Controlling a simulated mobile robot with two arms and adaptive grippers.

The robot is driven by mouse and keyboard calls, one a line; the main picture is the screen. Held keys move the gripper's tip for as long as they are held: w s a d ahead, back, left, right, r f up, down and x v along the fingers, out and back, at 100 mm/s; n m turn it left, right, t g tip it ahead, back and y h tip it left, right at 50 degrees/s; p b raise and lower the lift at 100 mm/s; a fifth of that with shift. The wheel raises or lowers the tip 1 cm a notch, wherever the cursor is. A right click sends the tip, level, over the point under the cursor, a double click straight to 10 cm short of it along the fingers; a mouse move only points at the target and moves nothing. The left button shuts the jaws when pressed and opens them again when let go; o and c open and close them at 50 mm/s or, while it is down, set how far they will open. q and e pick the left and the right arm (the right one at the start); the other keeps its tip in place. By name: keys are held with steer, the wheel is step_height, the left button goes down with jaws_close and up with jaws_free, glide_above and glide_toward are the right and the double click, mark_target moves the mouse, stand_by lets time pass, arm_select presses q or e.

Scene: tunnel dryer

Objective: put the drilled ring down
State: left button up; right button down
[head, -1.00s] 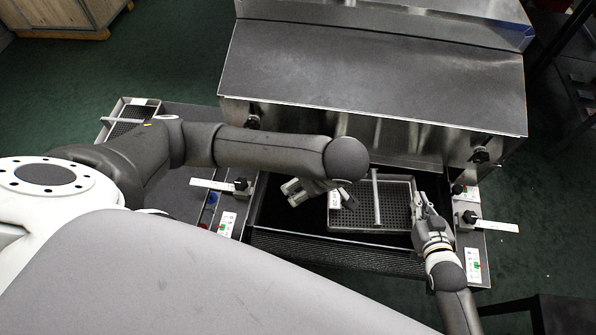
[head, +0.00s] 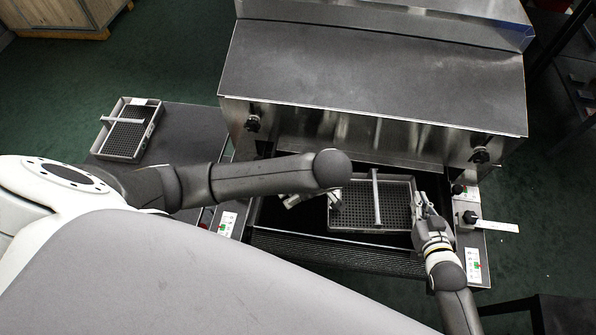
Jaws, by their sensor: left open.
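I cannot make out a drilled ring in the head view. My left gripper (head: 312,203) is open, with its fingers partly hidden under my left arm. It is over the left side of a mesh-bottomed metal tray (head: 395,178) in the dryer's opening. My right gripper (head: 421,205) is at the tray's right rim. Whether its fingers are shut on the rim is too small to tell. The tray has a bar across it, and no ring shows on the visible mesh.
The dryer's steel hood (head: 370,75) stands behind the opening. A second mesh tray (head: 152,130) lies on the dark surface (head: 190,135) at the left. A lever with a white handle (head: 497,226) sticks out at the right. Dark shelving is at the far right.

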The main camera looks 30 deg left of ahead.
arm_select(q)
steer(key=x, duration=0.5)
steer(key=shift+w, duration=0.2)
steer(key=shift+c, duration=0.4)
steer(key=c, duration=1.7)
steer(key=shift+r, duration=0.1)
jaws_close()
